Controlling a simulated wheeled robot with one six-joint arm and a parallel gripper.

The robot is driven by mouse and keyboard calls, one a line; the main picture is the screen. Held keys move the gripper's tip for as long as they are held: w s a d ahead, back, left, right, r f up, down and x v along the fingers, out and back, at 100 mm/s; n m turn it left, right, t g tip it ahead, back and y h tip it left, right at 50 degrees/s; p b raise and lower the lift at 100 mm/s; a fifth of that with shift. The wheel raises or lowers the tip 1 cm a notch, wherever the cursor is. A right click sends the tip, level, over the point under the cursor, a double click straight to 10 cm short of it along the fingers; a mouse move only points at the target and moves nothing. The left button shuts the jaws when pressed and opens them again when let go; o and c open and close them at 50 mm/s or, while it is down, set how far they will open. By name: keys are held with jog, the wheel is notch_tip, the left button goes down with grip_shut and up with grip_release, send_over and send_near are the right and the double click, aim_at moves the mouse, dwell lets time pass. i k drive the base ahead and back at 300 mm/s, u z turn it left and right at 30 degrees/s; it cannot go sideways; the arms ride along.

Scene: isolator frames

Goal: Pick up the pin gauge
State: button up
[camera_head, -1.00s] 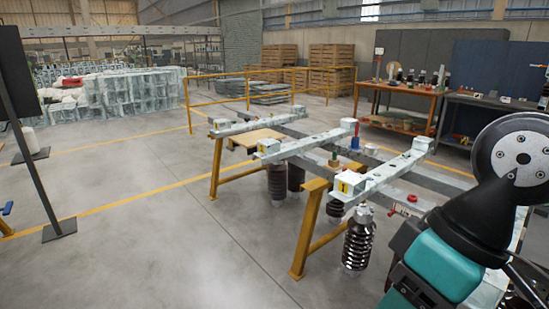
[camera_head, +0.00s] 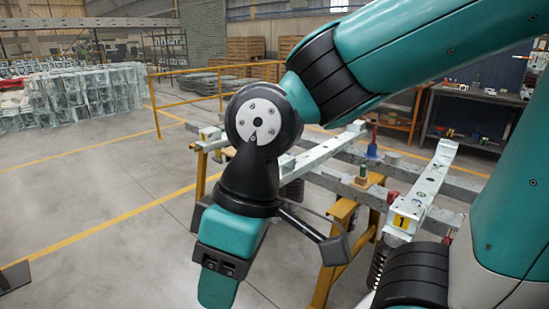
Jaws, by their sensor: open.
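I cannot single out the pin gauge with certainty. A small green upright piece on a wood-coloured base (camera_head: 363,173) stands on the grey beam of the test frame. A blue piece with a red top (camera_head: 372,146) stands behind it, and a small red piece (camera_head: 391,197) is to its right. My gripper (camera_head: 218,285) is at the lower left of centre, at the end of my teal arm, in front of and left of the frame. It is open, with nothing seen in it; its fingertips are hard to make out. My arm hides part of the frame.
Light metal rails (camera_head: 424,190) lie across yellow trestle legs (camera_head: 338,245), partly behind my arm. Workbenches (camera_head: 465,118) with small items stand at the back right. A yellow railing (camera_head: 190,75) and pallet stacks (camera_head: 245,48) are behind.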

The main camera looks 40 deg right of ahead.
aim_at(363, 167)
jog(key=z, duration=0.05)
jog(key=i, duration=1.3)
jog(key=z, duration=0.75)
jog(key=i, duration=0.75)
jog(key=z, duration=1.5)
jog(key=i, duration=0.65)
jog(key=z, duration=0.5)
